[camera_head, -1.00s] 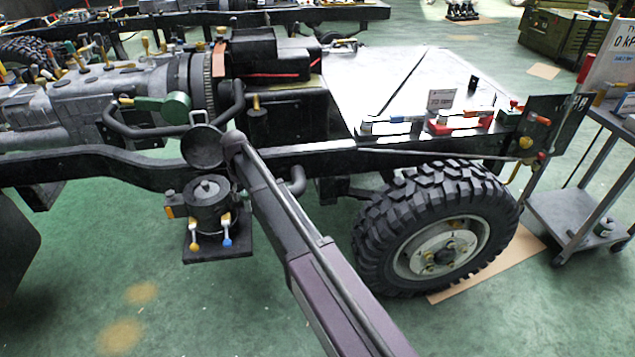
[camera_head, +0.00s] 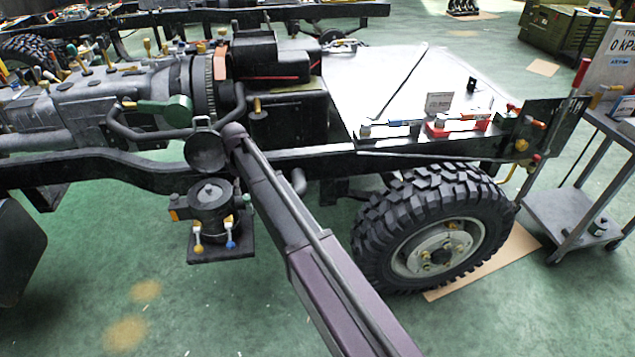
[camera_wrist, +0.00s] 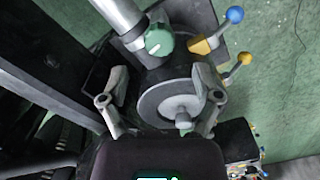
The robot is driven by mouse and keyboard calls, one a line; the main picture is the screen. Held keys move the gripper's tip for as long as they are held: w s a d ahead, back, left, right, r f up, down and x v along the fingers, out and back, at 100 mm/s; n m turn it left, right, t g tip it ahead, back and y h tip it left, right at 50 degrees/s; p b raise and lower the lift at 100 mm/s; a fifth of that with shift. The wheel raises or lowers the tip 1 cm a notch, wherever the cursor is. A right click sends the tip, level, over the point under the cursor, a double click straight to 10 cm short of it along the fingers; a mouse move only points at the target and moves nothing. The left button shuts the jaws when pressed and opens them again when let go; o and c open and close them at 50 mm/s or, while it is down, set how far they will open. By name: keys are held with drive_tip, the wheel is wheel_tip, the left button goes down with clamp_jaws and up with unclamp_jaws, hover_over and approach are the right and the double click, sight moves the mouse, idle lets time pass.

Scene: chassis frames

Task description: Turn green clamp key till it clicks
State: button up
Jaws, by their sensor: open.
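The green clamp key (camera_wrist: 159,40) is a round green knob with a pale mark on its face, at the upper middle of the wrist view, by the end of a bright metal tube (camera_wrist: 118,14). My gripper (camera_wrist: 162,78) is open, its two grey fingers spread left and right below the knob. Neither finger visibly touches the knob. Between the fingers is a grey round cap (camera_wrist: 170,101) with a small knob on a dark body.
A black canister (camera_head: 212,217) with yellow and blue levers stands beside the chassis. The wrist view shows a blue-ended lever (camera_wrist: 235,15) and a yellow-ended lever (camera_wrist: 244,58) to the right. A dark beam (camera_wrist: 50,62) lies left. A large tyre (camera_head: 437,240) stands right of my arm.

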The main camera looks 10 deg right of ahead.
sight(246, 196)
drive_tip(key=shift+r+p, duration=4.25)
drive_tip(key=shift+r, duration=0.3)
drive_tip(key=s+d+r+m+p, duration=0.2)
drive_tip(key=s+d+m, duration=0.2)
drive_tip(key=s+d, duration=0.6)
drive_tip(key=s+d+r+m+p, duration=0.1)
drive_tip(key=s+d+m, duration=0.4)
drive_tip(key=s+d, duration=0.4)
drive_tip(key=shift+s+d+r+p, duration=0.35)
drive_tip(key=shift+s, duration=0.35)
drive_tip(key=s+d+r+m+p, duration=0.2)
drive_tip(key=s+d, duration=0.1)
drive_tip(key=s, duration=0.3)
drive_tip(key=shift+d+r+m+p, duration=0.15)
drive_tip(key=shift+r+m+p, duration=0.15)
drive_tip(key=shift+w, duration=0.1)
